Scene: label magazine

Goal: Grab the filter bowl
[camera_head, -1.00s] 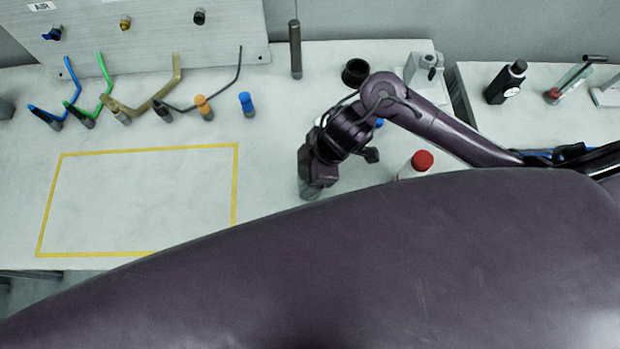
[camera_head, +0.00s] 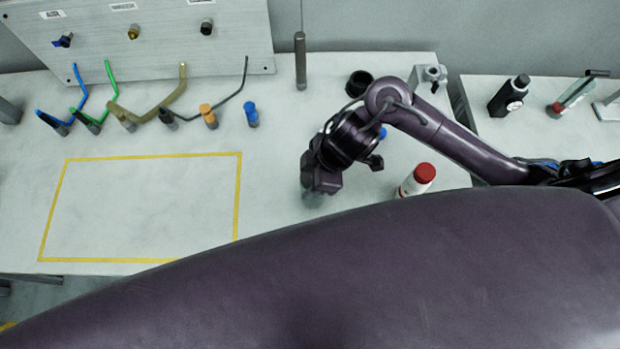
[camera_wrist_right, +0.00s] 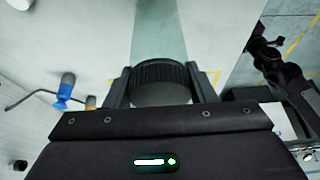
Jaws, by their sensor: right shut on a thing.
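The filter bowl (camera_wrist_right: 160,72) shows in the right wrist view as a dark ribbed ring with a pale see-through body (camera_wrist_right: 158,35) beyond it. My right gripper (camera_wrist_right: 160,88) is shut on the ribbed ring, one finger on each side. In the head view my right gripper (camera_head: 321,184) points down over the table, right of the yellow outline. A blurred pale part of the bowl (camera_head: 313,200) shows under it; the arm hides the rest. I cannot tell whether the bowl touches the table. My left gripper is not in view.
Several coloured hoses (camera_head: 108,92) lie at back left. The yellow-outlined area (camera_head: 238,195) is empty.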

